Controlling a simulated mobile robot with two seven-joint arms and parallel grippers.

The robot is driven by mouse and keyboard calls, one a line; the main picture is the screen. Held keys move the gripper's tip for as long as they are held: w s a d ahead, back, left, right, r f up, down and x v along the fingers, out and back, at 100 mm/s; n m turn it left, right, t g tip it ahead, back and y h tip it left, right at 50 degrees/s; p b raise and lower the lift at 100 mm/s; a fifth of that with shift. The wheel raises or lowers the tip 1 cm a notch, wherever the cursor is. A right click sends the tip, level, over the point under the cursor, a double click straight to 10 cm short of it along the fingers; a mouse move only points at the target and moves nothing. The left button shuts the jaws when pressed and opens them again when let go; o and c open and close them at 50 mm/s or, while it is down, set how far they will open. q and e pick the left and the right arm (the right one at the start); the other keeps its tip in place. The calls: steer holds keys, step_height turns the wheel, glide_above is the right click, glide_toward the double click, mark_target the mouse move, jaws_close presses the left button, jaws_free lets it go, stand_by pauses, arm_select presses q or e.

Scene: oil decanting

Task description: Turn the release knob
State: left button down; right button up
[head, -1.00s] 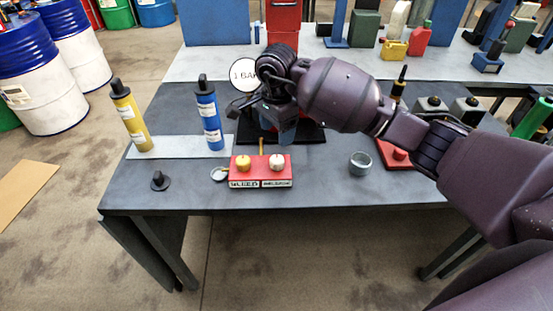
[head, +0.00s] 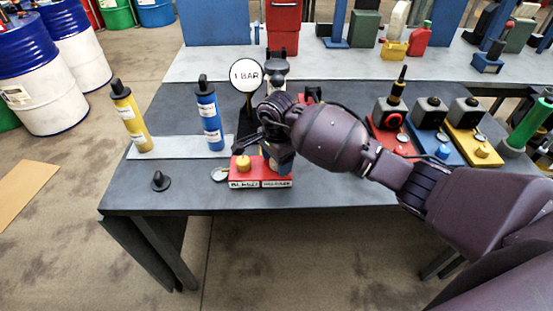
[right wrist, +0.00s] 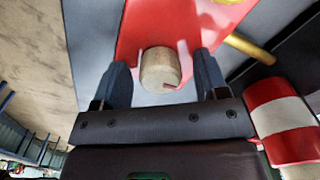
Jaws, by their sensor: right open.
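The red block (head: 232,178) sits near the front edge of the dark table, with a bleed label and a release label on its front. A yellow knob (head: 243,164) stands on its left half. My right gripper (head: 277,158) is over its right half and hides the release knob in the head view. In the right wrist view, the pale round release knob (right wrist: 160,68) lies between the two fingers of my right gripper (right wrist: 163,76). The fingers are open, with gaps showing on both sides of the knob. My left gripper is not in view.
A round gauge (head: 247,75) reading 1 BAR stands behind the block. Blue (head: 209,115) and yellow (head: 130,118) cylinders stand at left on a pale strip. A small black knob (head: 160,181) lies front left. Several pump-like units on coloured bases (head: 433,135) stand at right.

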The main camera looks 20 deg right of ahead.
steer(key=c, duration=0.9)
